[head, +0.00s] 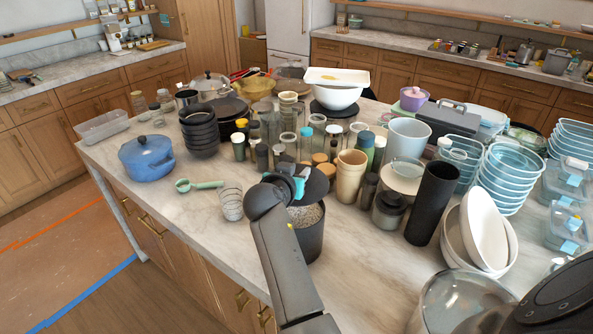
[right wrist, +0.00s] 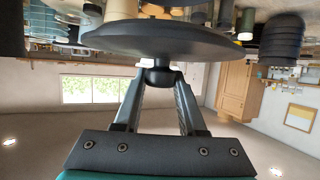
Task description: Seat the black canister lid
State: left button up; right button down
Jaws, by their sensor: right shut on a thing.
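The black canister (head: 309,240) stands upright on the island, its mouth partly uncovered with pale grainy contents showing. My right gripper (head: 297,185) is above its back-left rim, shut on the knob of the black canister lid (head: 318,186). In the right wrist view the lid (right wrist: 165,40) is a wide dark disc, and the fingers (right wrist: 160,78) close on its small round knob. The lid is over the rear of the mouth and looks tilted in the head view; whether it touches the rim I cannot tell. My left gripper is not in view.
A clear ribbed glass (head: 230,203) and a green scoop (head: 198,185) are to the left. Jars and cups crowd behind the canister, with a tall black cylinder (head: 432,204) and white bowls (head: 484,232) to the right. Bare marble (head: 355,265) lies right of the canister.

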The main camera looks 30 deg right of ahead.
jog(key=shift+f+b, duration=2.55)
jog(key=shift+f, duration=0.35)
jog(key=shift+w+a+r, duration=0.1)
jog(key=shift+a+r, duration=0.05)
jog(key=shift+a, duration=0.05)
jog(key=shift+f+b, duration=0.25)
jog(key=shift+b, duration=0.05)
